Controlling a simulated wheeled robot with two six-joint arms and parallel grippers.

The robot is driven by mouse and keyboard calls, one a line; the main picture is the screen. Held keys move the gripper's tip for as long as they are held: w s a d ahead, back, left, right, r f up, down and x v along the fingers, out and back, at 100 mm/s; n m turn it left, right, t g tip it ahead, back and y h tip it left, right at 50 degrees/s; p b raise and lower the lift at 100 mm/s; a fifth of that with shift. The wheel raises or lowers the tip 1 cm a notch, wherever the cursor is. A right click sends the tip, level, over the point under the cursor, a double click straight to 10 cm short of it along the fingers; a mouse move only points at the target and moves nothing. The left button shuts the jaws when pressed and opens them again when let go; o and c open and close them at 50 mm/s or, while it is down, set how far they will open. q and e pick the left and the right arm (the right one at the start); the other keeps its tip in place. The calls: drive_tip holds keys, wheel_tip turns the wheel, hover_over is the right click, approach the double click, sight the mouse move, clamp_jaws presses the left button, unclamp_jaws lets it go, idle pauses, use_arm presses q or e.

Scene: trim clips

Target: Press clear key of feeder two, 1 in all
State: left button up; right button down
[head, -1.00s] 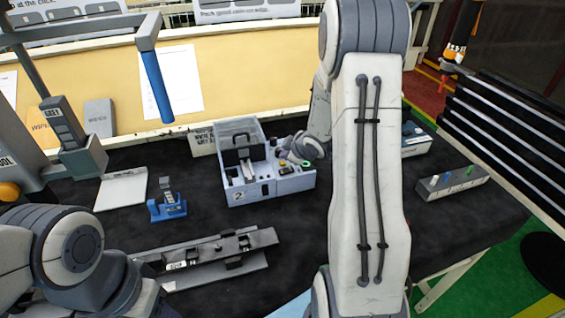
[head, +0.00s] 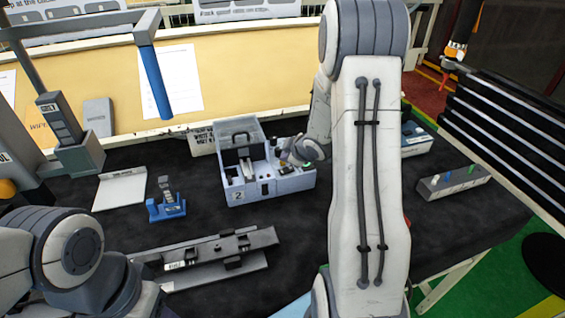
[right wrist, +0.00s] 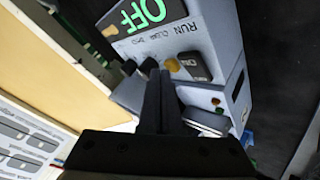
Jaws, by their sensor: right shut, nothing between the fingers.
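Feeder two (head: 262,189) is a grey-blue box with a raised clear cover and a "2" label on its front, standing mid-table in the head view. My right gripper (head: 287,154) is over the right part of its top, by the keys. In the right wrist view its fingers (right wrist: 163,78) are shut and empty, with tips close to a small yellow key (right wrist: 168,64) on the feeder panel (right wrist: 190,40). Lettering that reads RUN and CLEAR and a green OFF display (right wrist: 140,13) are beside them. I cannot tell whether the tips touch a key. My left gripper is out of view.
Another feeder (head: 416,140) stands behind my right arm. A grey block with coloured pegs (head: 455,182) is at the right. A blue stand (head: 166,208), a white plate (head: 121,189) and a long grey rail fixture (head: 215,254) lie to the left and front. Black table surface is free between them.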

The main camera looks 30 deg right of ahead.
drive_tip(key=shift+f+b, duration=0.3)
drive_tip(key=shift+f, duration=0.1)
drive_tip(key=shift+r, duration=0.1)
idle(0.4)
drive_tip(key=shift+r+p, duration=0.85)
drive_tip(key=shift+p, duration=0.1)
drive_tip(key=shift+r, duration=0.1)
wheel_tip(320, 180, up, 5)
drive_tip(key=p, duration=0.4)
drive_tip(key=shift+p, duration=0.35)
drive_tip(key=shift+a, duration=0.1)
